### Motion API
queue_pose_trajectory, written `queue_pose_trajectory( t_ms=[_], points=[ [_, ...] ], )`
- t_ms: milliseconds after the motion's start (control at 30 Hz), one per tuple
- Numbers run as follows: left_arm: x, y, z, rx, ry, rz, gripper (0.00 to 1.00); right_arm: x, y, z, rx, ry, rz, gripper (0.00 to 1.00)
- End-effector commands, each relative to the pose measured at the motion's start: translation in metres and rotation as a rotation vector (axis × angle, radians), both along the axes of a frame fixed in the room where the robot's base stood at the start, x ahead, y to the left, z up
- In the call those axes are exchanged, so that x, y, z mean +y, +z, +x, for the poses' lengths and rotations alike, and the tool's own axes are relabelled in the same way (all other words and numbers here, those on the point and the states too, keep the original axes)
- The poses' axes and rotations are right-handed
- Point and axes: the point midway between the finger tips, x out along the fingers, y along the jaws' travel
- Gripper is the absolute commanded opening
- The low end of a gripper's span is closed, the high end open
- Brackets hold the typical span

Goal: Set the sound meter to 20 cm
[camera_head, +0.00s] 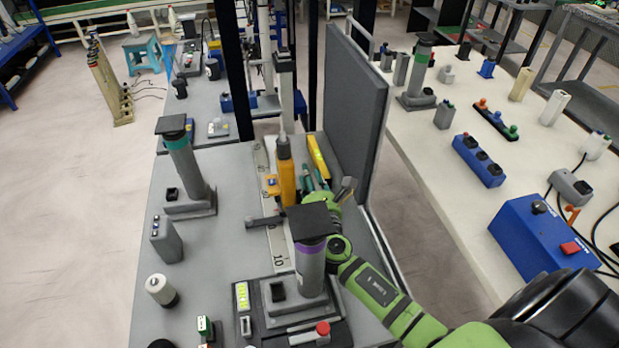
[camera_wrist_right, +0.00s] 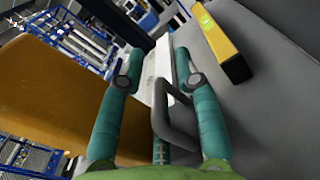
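The sound meter (camera_head: 286,182), an upright orange-yellow body with a grey tip, stands over a white scale strip (camera_head: 277,247) in the head view. The number 10 shows near the strip's front end; the meter's exact reading cannot be read. In the right wrist view a large orange surface (camera_wrist_right: 75,85), apparently the meter, fills the left side. My right gripper (camera_head: 317,183) is just right of the meter. Its teal fingers (camera_wrist_right: 155,70) are apart, with a grey loop handle (camera_wrist_right: 172,125) between them; I see no firm grip on it. My left gripper is not in view.
A tall grey foam panel (camera_head: 355,110) stands right of my right gripper. A yellow bar with a green window (camera_head: 318,157) lies behind it. A purple-banded post with a black top (camera_head: 311,250) stands in front. Other devices crowd the grey table's front.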

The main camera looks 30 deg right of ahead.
Motion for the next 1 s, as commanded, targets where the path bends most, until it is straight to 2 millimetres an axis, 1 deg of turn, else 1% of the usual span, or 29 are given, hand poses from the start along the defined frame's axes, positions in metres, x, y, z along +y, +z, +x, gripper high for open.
queue_pose_trajectory(
  t_ms=[67,167,400,500,600,700,1000],
  points=[
    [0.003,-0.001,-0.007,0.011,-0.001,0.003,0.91,0.001,-0.001,-0.001,0.001,0.001,0.001,0.33],
    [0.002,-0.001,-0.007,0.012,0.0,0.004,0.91,0.003,-0.001,-0.01,0.002,0.003,0.002,0.33],
    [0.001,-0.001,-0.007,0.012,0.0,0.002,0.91,0.012,-0.001,-0.049,0.001,0.001,0.001,0.33],
    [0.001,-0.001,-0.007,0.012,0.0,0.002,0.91,0.015,-0.001,-0.062,0.002,0.0,0.001,0.33],
    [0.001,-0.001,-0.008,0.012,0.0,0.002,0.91,0.017,0.0,-0.07,0.0,-0.001,0.0,0.33],
    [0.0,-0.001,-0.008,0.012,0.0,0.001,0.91,0.018,0.0,-0.073,-0.001,-0.001,0.0,0.33],
    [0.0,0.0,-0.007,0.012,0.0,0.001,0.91,0.017,0.0,-0.074,0.001,0.002,0.006,0.33]
  ],
)
